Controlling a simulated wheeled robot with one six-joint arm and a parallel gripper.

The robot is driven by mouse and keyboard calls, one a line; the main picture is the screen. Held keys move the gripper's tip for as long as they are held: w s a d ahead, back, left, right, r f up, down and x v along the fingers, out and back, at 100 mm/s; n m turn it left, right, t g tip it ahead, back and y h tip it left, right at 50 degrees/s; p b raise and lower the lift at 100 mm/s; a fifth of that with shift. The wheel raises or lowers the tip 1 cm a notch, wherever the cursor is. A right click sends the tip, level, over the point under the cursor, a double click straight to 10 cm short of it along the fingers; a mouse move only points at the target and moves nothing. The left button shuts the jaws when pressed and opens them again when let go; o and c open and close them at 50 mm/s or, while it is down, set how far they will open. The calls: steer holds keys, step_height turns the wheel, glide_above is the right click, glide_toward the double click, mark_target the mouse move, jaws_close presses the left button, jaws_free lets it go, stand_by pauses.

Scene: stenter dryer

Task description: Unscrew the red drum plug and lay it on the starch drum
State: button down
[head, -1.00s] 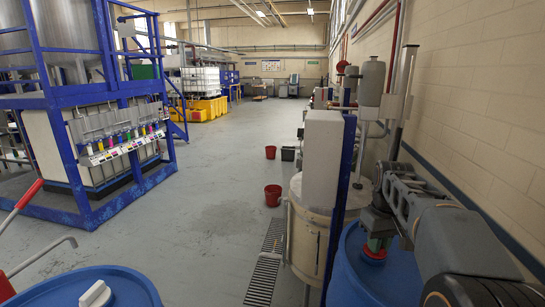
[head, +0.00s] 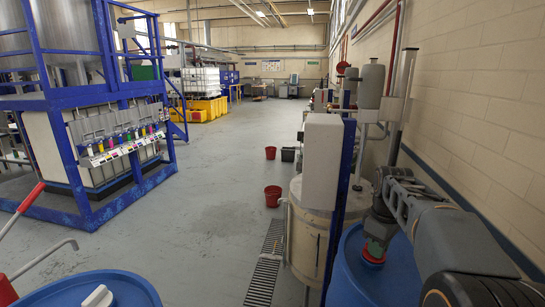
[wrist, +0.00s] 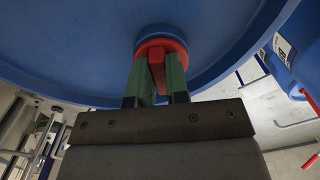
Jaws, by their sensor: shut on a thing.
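The red drum plug (head: 373,257) sits at the top of a blue drum (head: 350,283) at the lower right of the head view. In the wrist view the plug (wrist: 182,47) shows as a round red disc with an upright red grip, against the blue drum lid (wrist: 75,45). My gripper (head: 376,245) points down onto the plug. In the wrist view its green fingers (wrist: 157,70) are shut on the plug's grip, one on each side. I cannot tell how far the plug is threaded in. No label showing which drum holds starch is readable.
Another blue drum (head: 75,288) with a white cap (head: 97,297) stands at the lower left. A cream vessel (head: 305,235) and a blue post (head: 340,200) stand close left of the plugged drum. The wall (head: 485,110) is close on the right. The middle floor is open.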

steer(key=n+p, duration=0.1)
steer(key=n, duration=0.4)
steer(key=shift+w, duration=0.1)
steer(key=shift+n, duration=0.3)
steer(key=shift+n+p, duration=0.3)
steer(key=shift+n, duration=0.2)
steer(key=n, duration=0.4)
steer(key=n+p, duration=0.1)
steer(key=n, duration=0.1)
steer(key=shift+w, duration=0.25)
steer(key=shift+r, duration=0.3)
steer(key=shift+r+p, duration=0.55)
steer(key=shift+r, duration=1.45)
steer(key=shift+f+b, duration=0.25)
steer(key=shift+b, duration=0.2)
